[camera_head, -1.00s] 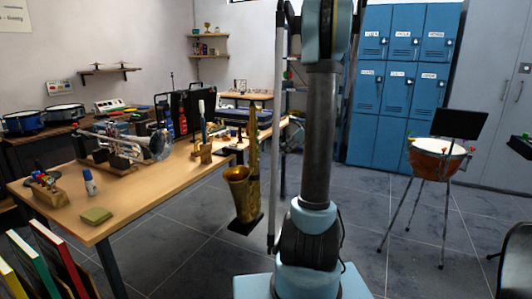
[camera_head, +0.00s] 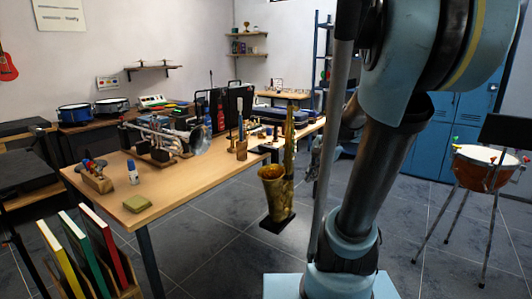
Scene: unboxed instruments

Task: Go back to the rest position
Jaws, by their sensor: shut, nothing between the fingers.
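My own arm fills the right part of the head view, leaning up and to the right, with its large rounded joint close to the camera. My gripper cannot be made out in this view. The arm hides part of the room behind it, including part of the blue lockers (camera_head: 468,118). No object is seen held by the arm.
A wooden table (camera_head: 178,180) carries a trumpet (camera_head: 170,135), a small bottle (camera_head: 133,173) and a green pad (camera_head: 137,203). A saxophone (camera_head: 277,186) stands beside it, near my arm. A kettledrum (camera_head: 486,168) stands right. Folders (camera_head: 88,255) stand front left. Floor between is clear.

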